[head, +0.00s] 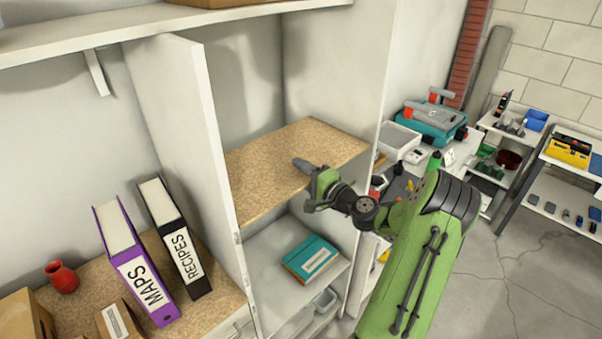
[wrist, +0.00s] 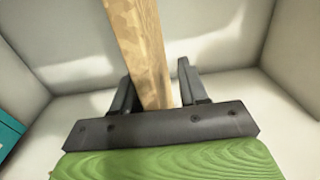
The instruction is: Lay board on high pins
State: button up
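The board (head: 275,165), a speckled tan chipboard panel, lies roughly level inside the white cabinet, above the bottom compartment. Its edge also shows in the wrist view (wrist: 140,50), running away between the fingers. My gripper (head: 302,168) is at the board's front right edge. In the wrist view my gripper (wrist: 155,72) has one finger on each side of the board. A gap shows between the board and the right finger; the left finger is close to the board or touching it. The pins are not visible, so I cannot tell what supports the board.
A teal box (head: 311,258) lies on the white cabinet floor below the board; its corner shows in the wrist view (wrist: 8,132). A white divider (head: 195,150) separates off the purple MAPS binder (head: 137,270) and black RECIPES binder (head: 176,240). The cabinet's right wall (head: 365,75) is close to my arm.

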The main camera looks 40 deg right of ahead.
jog(key=shift+w, duration=0.15)
jog(key=s+b, duration=0.1)
jog(key=s, duration=1.1)
jog(key=shift+d+b, duration=0.2)
jog(key=shift+b, duration=0.2)
